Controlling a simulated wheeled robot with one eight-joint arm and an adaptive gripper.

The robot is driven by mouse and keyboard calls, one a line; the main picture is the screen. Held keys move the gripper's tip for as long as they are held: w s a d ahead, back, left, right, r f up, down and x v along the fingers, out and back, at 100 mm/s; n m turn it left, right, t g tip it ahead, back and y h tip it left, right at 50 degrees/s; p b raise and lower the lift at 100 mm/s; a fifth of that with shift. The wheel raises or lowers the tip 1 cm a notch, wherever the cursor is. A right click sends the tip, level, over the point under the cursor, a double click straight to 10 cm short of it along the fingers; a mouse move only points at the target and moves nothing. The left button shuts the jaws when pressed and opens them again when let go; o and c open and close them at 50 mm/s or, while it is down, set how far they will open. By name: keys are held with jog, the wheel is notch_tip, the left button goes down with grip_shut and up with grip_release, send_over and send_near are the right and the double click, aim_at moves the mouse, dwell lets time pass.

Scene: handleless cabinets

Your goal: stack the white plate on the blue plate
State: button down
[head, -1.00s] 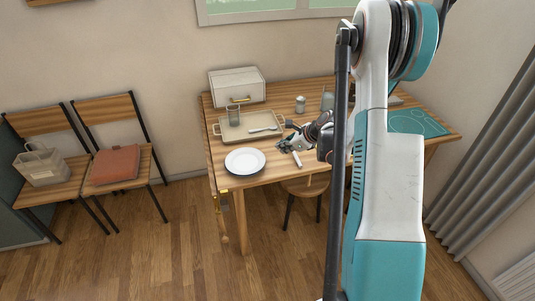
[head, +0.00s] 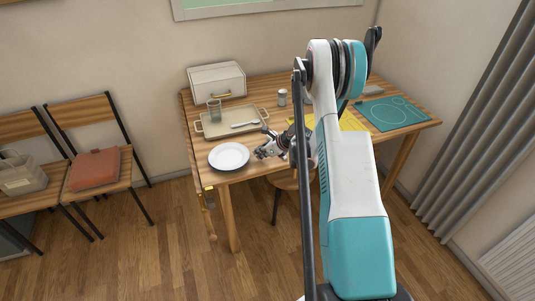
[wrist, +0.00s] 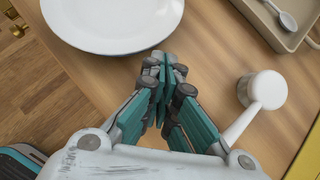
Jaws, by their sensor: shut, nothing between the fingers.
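The white plate (head: 229,155) lies at the front left of the wooden table. It also shows at the top left of the wrist view (wrist: 115,22). A dark band shows under its near edge in the head view; I cannot tell whether this is the blue plate or shadow. No blue plate is clearly visible elsewhere. My gripper (head: 259,154) is just right of the white plate, above the table. In the wrist view my gripper (wrist: 163,65) has its fingers together and empty, beside the plate's edge and apart from it.
A tray (head: 204,131) with a glass (head: 214,108) and spoon (head: 245,125) lies behind the plate. A white long-handled item (wrist: 265,90) lies right of my gripper. A box (head: 216,80), a shaker (head: 282,97), a yellow mat (head: 346,120) and a teal mat (head: 393,113) are farther off.

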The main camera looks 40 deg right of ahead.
jog(key=shift+w+a+r, duration=0.1)
jog(key=shift+w+a, duration=0.2)
jog(key=shift+w, duration=0.4)
jog(key=shift+w+a, duration=0.3)
jog(key=shift+w, duration=0.4)
jog(key=shift+w+a+b, duration=0.3)
jog(key=shift+w+b, duration=0.4)
jog(key=shift+w, duration=0.15)
